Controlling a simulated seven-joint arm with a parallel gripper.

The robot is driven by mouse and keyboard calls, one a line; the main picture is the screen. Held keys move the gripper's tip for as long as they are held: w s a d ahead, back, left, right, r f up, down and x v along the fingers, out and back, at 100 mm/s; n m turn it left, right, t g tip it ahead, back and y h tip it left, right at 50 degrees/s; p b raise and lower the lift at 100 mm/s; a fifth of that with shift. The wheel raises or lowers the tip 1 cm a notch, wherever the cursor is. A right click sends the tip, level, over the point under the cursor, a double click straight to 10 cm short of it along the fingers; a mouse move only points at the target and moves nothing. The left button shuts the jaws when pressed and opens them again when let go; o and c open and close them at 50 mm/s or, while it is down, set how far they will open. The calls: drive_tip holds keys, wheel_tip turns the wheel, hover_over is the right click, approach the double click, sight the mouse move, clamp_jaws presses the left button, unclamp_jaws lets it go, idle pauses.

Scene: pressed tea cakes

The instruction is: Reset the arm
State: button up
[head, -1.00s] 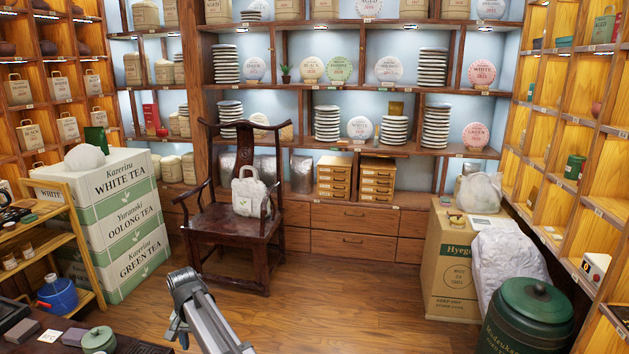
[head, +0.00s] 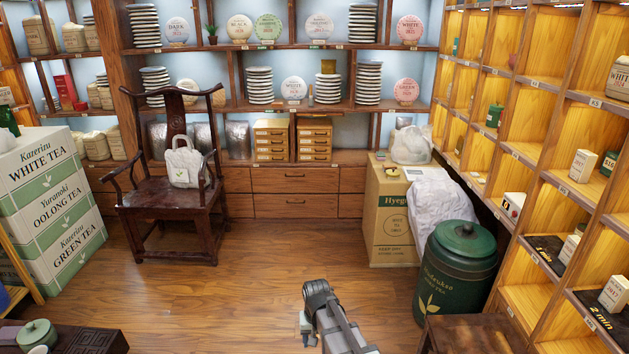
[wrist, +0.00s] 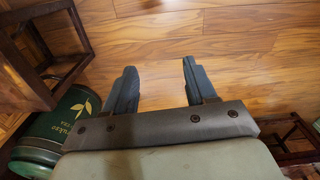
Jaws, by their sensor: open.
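My gripper (wrist: 158,82) shows in the wrist view with its two dark fingers wide apart. Nothing is between them, only wooden floor (wrist: 240,45) beyond. In the head view my arm rises from the bottom edge, right of the middle, over bare floor (head: 250,285). The fingers cannot be made out clearly in that view.
A green canister (head: 457,275) and a cardboard box (head: 389,225) stand to the right. A dark stool (head: 478,335) is at lower right. A wooden armchair (head: 165,212) and stacked tea boxes (head: 45,195) stand left. The middle floor is clear.

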drive_tip(key=s+d+f, duration=0.2)
drive_tip(key=s+d, duration=0.2)
drive_tip(key=d, duration=0.4)
drive_tip(key=s+d+f, duration=0.2)
drive_tip(key=s+d, duration=0.3)
drive_tip(key=d, duration=0.4)
drive_tip(key=s+f+g, duration=0.3)
drive_tip(key=s+f, duration=0.7)
drive_tip(key=s, duration=0.4)
drive_tip(key=s+f+g, duration=0.3)
drive_tip(key=s+f, duration=0.7)
drive_tip(key=s, duration=0.5)
drive_tip(key=shift+a+m+g, duration=0.2)
drive_tip(key=shift+m+g, duration=0.2)
